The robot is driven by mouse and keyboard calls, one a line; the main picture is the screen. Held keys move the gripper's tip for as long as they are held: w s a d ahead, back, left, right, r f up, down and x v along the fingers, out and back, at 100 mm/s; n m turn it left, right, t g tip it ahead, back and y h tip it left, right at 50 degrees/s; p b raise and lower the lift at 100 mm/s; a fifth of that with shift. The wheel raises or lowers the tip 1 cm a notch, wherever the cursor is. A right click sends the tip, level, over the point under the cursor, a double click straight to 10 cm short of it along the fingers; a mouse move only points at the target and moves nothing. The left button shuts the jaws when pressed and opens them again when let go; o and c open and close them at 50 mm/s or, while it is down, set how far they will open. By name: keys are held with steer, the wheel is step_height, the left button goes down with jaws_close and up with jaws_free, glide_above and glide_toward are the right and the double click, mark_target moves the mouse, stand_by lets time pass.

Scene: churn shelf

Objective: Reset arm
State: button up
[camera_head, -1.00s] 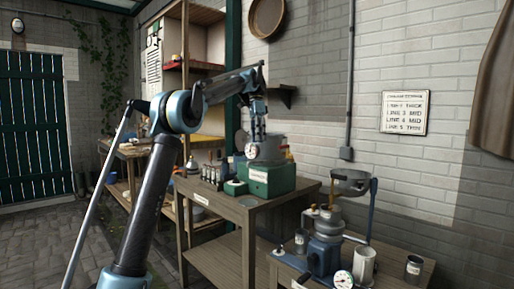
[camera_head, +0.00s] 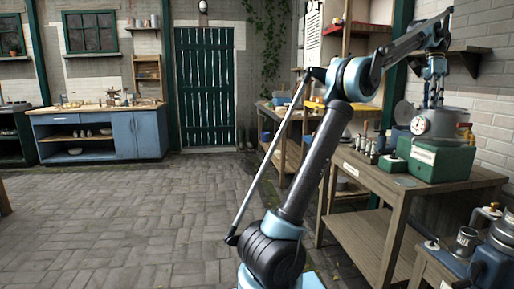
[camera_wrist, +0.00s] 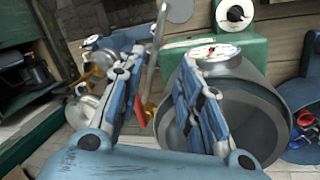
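My gripper (camera_head: 433,98) hangs pointing down at the end of my raised arm, on the right of the head view. In that view it overlaps a round grey metal pot with a dial (camera_head: 440,122), which sits on a green box (camera_head: 436,158) on a wooden table. In the wrist view the two blue fingers of my gripper (camera_wrist: 160,90) stand apart with nothing held between them. The grey pot (camera_wrist: 245,120) shows behind the right finger, its dial at the top. Whether a finger touches the pot, I cannot tell.
The wooden table (camera_head: 400,187) carries several small bottles and a small green block. A machine with a metal cup (camera_head: 466,240) stands at the lower right. A blue cabinet (camera_head: 140,136) and green door (camera_head: 205,85) are at the back. The paved floor (camera_head: 140,215) at left is clear.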

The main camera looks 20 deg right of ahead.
steer(key=w+a+f+n+h, duration=0.1)
steer(key=w+a+n, duration=0.2)
steer(key=w+a, duration=0.45)
steer(key=w+a+f+n+t, duration=0.1)
steer(key=w+a+n, duration=0.25)
steer(key=a, duration=0.75)
steer(key=w+a+f+n+h, duration=0.1)
steer(key=w+a+n, duration=0.1)
steer(key=w+a, duration=0.55)
steer(key=s+a+f+n, duration=0.1)
steer(key=a+f+n, duration=0.15)
steer(key=a, duration=0.45)
steer(key=a+f+n, duration=0.1)
steer(key=a+f, duration=0.2)
steer(key=a, duration=0.5)
steer(key=s+a+f+n+t, duration=0.1)
steer(key=s+a+f+n, duration=0.2)
steer(key=a+f, duration=0.5)
steer(key=s+a+f+n+t, duration=0.1)
steer(key=s+a+f+n, duration=0.4)
steer(key=a, duration=0.6)
steer(key=s+a+f+n, duration=0.2)
steer(key=s+a+f, duration=0.3)
steer(key=f, duration=0.5)
steer(key=s+a+f+n+t, duration=0.1)
steer(key=s+a+f+n, duration=0.1)
steer(key=s+a+f, duration=0.3)
step_height(320, 180, down, 5)
steer(key=shift+r+n+t+y, duration=0.1)
steer(key=shift+n+t+y, duration=0.2)
